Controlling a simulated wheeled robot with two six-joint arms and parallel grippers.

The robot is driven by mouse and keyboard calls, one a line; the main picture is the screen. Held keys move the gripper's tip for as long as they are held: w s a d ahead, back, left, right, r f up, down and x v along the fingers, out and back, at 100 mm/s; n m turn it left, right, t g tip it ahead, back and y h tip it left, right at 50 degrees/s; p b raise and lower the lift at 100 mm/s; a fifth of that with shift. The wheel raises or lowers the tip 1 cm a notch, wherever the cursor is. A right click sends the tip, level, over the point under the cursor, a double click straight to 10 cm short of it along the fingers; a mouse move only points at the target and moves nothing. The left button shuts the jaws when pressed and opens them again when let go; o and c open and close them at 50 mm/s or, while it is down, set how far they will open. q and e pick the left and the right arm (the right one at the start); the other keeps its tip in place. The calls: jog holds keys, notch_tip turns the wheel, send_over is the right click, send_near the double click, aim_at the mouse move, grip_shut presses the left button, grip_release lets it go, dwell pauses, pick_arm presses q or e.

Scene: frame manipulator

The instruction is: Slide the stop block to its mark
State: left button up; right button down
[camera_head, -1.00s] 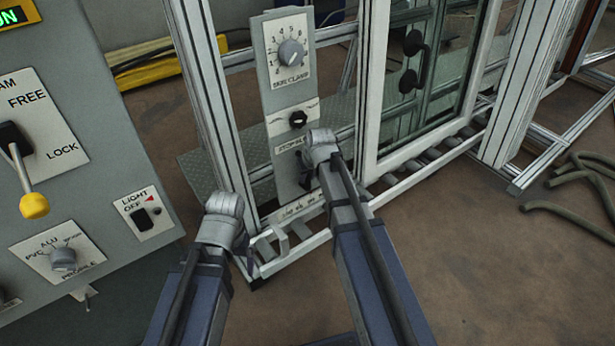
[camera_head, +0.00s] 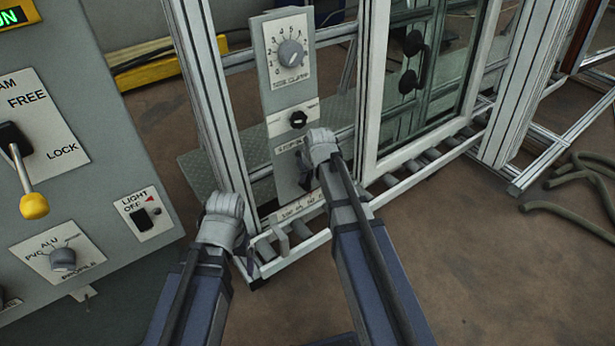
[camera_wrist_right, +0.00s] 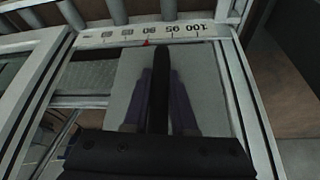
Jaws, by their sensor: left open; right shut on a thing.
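My right gripper (camera_head: 304,171) is at the lower part of the grey upright panel (camera_head: 284,95), below its black knob (camera_head: 298,119). In the right wrist view a narrow black bar (camera_wrist_right: 160,88) stands in front of a pale plate (camera_wrist_right: 190,85); I cannot make out where the gripper ends and what it holds begins. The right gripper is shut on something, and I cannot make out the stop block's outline. Past the bar lies a scale strip (camera_wrist_right: 110,38) with upside-down numbers and a red triangle mark (camera_wrist_right: 147,43). My left gripper (camera_head: 246,264) is open, low by the frame's near corner, partly hidden by its wrist.
A dial (camera_head: 290,53) tops the panel. A glazed sash with dark handles (camera_head: 409,62) stands to the right over a roller track (camera_head: 430,158). A grey control box (camera_head: 80,120) with a yellow-tipped lever (camera_head: 34,204) is at left. Hoses (camera_head: 575,190) lie on the floor at right.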

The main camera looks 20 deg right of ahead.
dwell(0.3)
jog(key=d, duration=0.1)
jog(key=w+d, duration=0.1)
jog(key=d, duration=0.2)
jog(key=shift+w+d, duration=0.35)
jog(key=shift+w, duration=0.05)
jog(key=c, duration=0.7)
grip_release()
jog(key=shift+c, duration=0.2)
jog(key=shift+r, duration=0.1)
jog(key=p+v, duration=0.7)
jog(key=shift+r, duration=0.35)
jog(key=shift+s, duration=0.15)
